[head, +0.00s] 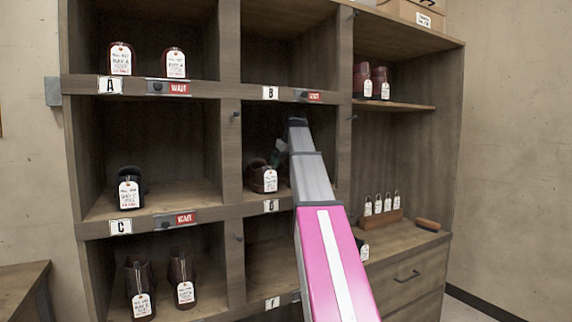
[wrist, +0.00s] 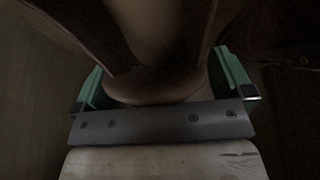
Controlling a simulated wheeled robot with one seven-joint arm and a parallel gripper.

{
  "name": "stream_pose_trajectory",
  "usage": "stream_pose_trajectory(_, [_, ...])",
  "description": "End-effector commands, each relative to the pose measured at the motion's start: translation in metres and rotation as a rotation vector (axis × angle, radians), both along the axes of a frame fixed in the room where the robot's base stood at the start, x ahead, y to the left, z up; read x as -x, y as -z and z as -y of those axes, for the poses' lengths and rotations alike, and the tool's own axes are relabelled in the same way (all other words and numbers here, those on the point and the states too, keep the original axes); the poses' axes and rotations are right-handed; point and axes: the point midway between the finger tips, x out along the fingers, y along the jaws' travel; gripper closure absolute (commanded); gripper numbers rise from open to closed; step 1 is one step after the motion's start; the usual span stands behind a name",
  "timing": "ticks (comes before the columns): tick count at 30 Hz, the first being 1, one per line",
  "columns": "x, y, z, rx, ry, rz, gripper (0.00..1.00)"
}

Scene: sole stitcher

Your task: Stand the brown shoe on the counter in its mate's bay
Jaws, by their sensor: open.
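A brown shoe (head: 258,180) with a white tag stands in bay D (head: 290,206), left of my arm. My gripper (head: 280,156) reaches into this bay; only a bit of green finger shows beside the arm in the head view. In the wrist view my gripper (wrist: 160,75) is open, with one green finger on each side of a brown shoe (wrist: 155,88). Its rounded end lies between the fingers, close to the palm plate. My arm hides the right part of the bay, so I cannot tell whether this is the tagged shoe or a second one.
A dark tagged item (head: 361,247), partly behind my arm, sits on the counter (head: 400,242). A block with several tags (head: 380,217) and a brush (head: 427,224) stand farther back. Bays A and C hold other tagged shoes. Divider posts flank bay D.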

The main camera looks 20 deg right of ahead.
Motion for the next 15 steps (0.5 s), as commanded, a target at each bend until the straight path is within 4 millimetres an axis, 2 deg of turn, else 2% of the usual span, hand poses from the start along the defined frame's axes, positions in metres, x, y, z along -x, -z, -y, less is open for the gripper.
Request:
stream_pose_trajectory(8, [0.006,-0.015,0.001,0.0,0.0,0.001,0.02])
stream_pose_trajectory(15, [0.052,-0.011,0.009,0.0,0.002,0.0,0.02])
